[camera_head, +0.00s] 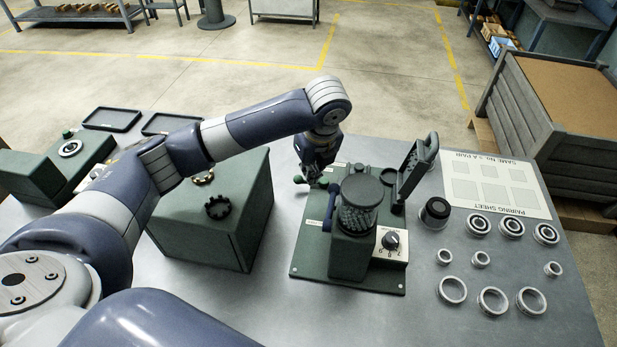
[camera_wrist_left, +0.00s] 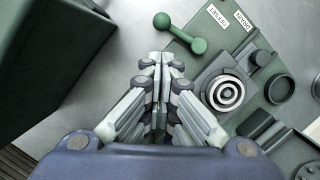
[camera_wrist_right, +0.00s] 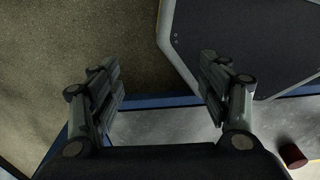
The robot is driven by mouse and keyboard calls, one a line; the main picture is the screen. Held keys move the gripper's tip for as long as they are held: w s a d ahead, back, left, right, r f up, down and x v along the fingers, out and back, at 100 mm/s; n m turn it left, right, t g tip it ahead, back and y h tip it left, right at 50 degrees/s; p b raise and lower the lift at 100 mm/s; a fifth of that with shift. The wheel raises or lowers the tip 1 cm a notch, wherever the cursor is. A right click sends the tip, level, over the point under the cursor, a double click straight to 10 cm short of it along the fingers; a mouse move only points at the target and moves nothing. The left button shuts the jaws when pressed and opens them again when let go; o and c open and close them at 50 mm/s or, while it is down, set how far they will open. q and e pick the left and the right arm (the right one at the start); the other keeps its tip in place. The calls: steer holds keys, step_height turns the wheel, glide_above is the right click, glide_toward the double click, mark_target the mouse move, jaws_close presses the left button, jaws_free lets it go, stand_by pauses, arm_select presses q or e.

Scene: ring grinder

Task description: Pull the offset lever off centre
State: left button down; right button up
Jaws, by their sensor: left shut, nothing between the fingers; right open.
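The grinder (camera_head: 350,235) stands on a green baseplate (camera_head: 380,282) on the bench. The offset lever (camera_head: 300,180) is a short green bar with a ball end at the plate's far left corner. In the left wrist view the lever (camera_wrist_left: 181,34) lies slantwise beside a white label that seems to read OFFSET. My left gripper (camera_head: 313,178) points down right at the lever. In its wrist view its fingertips (camera_wrist_left: 162,60) are together and empty, with the lever just beyond them; contact cannot be told. My right gripper (camera_wrist_right: 160,75) is open and empty, away from the lever.
A green block (camera_head: 220,225) stands left of the grinder. A raised dark bracket (camera_head: 413,165) and a black cup (camera_head: 435,212) are on the right. Several metal rings (camera_head: 493,300) lie right of the grinder, near the pairing sheet (camera_head: 495,183). A dark panel (camera_wrist_right: 245,40) fills much of the right wrist view.

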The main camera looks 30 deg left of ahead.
arm_select(q)
steer(key=p+x, duration=0.1)
steer(key=x, duration=0.3)
steer(key=shift+a+f, duration=0.15)
steer(key=shift+f, duration=0.2)
steer(key=x, duration=0.3)
steer(key=shift+w+a+f+p, duration=0.1)
steer(key=shift+f+p, duration=0.1)
steer(key=shift+p, duration=0.1)
steer(key=shift+f, duration=0.4)
arm_select(e)
steer(key=shift+w+a+r, duration=0.15)
steer(key=shift+w+r, duration=0.6)
steer(key=shift+r, duration=0.2)
arm_select(q)
steer(key=shift+w, duration=0.15)
arm_select(e)
steer(key=shift+f, duration=0.1)
